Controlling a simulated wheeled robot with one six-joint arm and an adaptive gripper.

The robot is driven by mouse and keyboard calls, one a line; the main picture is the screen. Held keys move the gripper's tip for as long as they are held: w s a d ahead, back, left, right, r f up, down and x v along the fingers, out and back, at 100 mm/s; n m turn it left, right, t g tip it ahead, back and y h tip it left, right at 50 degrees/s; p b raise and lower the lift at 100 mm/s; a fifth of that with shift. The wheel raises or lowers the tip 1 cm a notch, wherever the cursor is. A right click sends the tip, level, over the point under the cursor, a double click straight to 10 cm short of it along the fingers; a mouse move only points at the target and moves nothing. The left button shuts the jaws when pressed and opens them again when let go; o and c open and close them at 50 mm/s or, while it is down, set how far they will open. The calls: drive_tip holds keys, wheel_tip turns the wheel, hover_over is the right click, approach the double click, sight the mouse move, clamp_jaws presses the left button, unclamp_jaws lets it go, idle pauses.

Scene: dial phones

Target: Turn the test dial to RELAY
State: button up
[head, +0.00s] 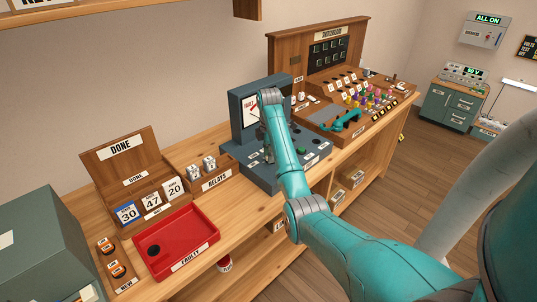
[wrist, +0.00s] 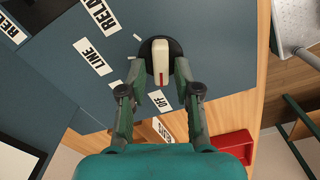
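The test dial (wrist: 160,52) is a cream bar knob on a black round base, on the blue-grey panel of the tester (head: 246,155). Its red mark points down in the wrist view, toward the OFF label (wrist: 157,100). The LINE label (wrist: 92,57) and RELAY label (wrist: 97,14) lie up and left of it. My gripper (wrist: 159,68) is over the panel with one finger on each side of the knob. The fingers look open, with a gap to the knob. In the head view my arm hides most of the dial.
The RELAYS box (head: 216,180) stands left of the tester, with a red FAULTY tray (head: 178,252) and DONE rack (head: 122,160) further left. The switchboard (head: 335,65) and a teal handset (head: 347,122) are to the right. A red thing (wrist: 238,143) shows low in the wrist view.

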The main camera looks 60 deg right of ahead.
clamp_jaws()
drive_tip(key=shift+m, duration=0.4)
drive_tip(key=m, duration=0.2)
drive_tip(key=shift+w+d+r+m, duration=0.1)
drive_tip(key=shift+m, duration=0.3)
drive_tip(key=m, duration=0.3)
drive_tip(key=shift+w+d+m, duration=0.1)
drive_tip(key=shift+d+m, duration=0.05)
drive_tip(key=shift+m, duration=0.25)
drive_tip(key=m, duration=0.3)
drive_tip(key=shift+d+m, duration=0.15)
drive_tip(key=shift+m, duration=0.15)
drive_tip(key=m, duration=0.3)
drive_tip(key=shift+d+m, duration=0.1)
drive_tip(key=shift+m, duration=0.2)
drive_tip(key=m, duration=0.6)
drive_tip(key=shift+d+r, duration=0.1)
drive_tip(key=shift+d, duration=0.1)
drive_tip(key=m, duration=0.6)
drive_tip(key=shift+s+d, duration=0.1)
drive_tip(key=shift+s, duration=0.2)
drive_tip(key=shift+m, duration=0.3)
